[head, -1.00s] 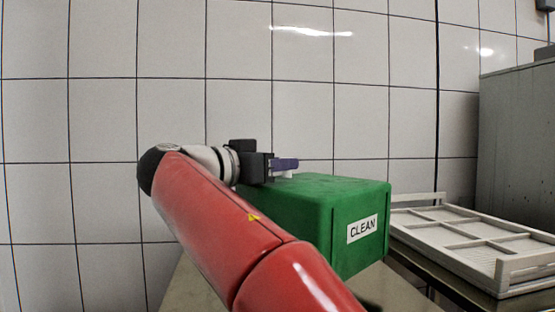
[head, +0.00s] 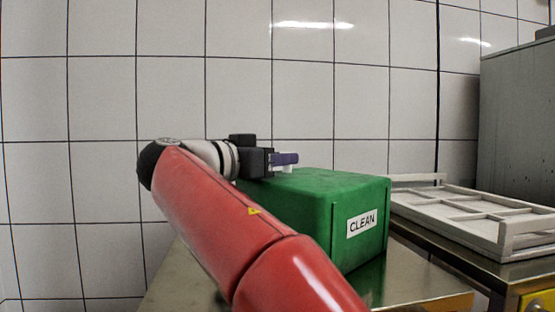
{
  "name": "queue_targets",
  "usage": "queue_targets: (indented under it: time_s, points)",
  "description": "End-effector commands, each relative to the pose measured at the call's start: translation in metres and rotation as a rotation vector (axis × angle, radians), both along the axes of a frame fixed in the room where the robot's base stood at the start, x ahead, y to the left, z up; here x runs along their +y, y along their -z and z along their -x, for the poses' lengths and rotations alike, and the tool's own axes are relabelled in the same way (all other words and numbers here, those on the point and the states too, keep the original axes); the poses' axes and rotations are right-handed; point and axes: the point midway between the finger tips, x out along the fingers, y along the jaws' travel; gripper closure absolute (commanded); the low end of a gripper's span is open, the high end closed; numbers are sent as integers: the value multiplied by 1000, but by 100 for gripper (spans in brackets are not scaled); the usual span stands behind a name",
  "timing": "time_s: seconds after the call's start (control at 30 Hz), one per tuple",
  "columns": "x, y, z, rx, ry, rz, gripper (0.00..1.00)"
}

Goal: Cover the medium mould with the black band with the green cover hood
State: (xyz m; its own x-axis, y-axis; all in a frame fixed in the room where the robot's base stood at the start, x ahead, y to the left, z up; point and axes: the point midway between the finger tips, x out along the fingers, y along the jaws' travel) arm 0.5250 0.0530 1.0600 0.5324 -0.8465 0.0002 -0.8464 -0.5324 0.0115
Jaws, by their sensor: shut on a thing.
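The green cover hood (head: 318,205) is a box with a white "CLEAN" label on one side, in the middle of the head view. My gripper (head: 285,160) is at its top, shut on what looks like the hood's small white handle. The hood looks upright and level. My red arm hides its lower left, and I cannot tell whether its lower rim is clear of the steel table (head: 420,290). No mould with a black band is in view; anything under or behind the hood is hidden.
A pale slatted tray or rack (head: 470,215) with compartments stands on a surface to the right. A grey cabinet (head: 518,130) is behind it at the far right. A yellow object (head: 538,302) shows at the lower right corner. A white tiled wall closes the back.

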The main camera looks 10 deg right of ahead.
Motion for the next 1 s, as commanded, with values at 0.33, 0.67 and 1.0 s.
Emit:
queue_targets:
  time_s: [0.33,0.67,1.0]
  points:
    - [0,0,0,-1,0,1,60]
    - [0,0,0,1,0,-1,47]
    - [35,1,20,0,-5,0,47]
